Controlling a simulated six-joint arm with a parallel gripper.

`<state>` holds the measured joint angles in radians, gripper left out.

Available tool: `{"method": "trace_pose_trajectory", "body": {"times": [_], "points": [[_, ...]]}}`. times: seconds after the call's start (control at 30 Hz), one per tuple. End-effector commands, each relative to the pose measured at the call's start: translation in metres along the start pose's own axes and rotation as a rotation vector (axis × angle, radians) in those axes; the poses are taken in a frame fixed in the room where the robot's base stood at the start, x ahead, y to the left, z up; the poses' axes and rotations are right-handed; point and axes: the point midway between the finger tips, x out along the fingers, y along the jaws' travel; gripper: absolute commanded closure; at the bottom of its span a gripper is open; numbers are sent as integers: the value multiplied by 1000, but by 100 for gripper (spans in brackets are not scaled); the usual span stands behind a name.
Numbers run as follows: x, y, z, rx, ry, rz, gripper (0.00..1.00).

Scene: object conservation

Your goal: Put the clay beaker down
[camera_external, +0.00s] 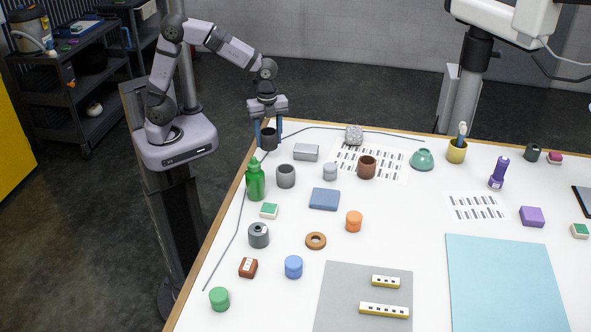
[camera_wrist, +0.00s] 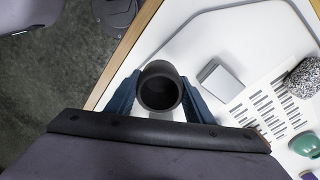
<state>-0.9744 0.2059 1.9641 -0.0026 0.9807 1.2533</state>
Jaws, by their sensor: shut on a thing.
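The clay beaker (camera_external: 269,143) is a dark grey, open-topped cup near the table's far left corner. My gripper (camera_external: 268,132) is shut on it, with one blue finger on each side. In the wrist view, the beaker (camera_wrist: 159,94) sits upright between the fingertips of my gripper (camera_wrist: 160,92), its round mouth facing the camera and its inside dark and seemingly empty. I cannot tell whether its base touches the white table (camera_external: 415,215) or hangs just above it.
A light grey block (camera_external: 306,152), a grey cup (camera_external: 286,176) and a green bottle (camera_external: 255,180) stand nearby. A brown cup (camera_external: 367,167) and a rock (camera_external: 354,135) are further right. A thin dark cable (camera_external: 310,127) runs close by. The wooden table edge (camera_external: 233,190) is just left.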

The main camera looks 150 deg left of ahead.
Motion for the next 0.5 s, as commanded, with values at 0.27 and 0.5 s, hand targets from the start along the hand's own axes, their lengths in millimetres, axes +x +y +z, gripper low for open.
{"method": "trace_pose_trajectory", "body": {"times": [0.27,0.5], "points": [[0,-68,0,-50,2,-5,78],[-23,-120,-6,-77,3,-6,78]]}}
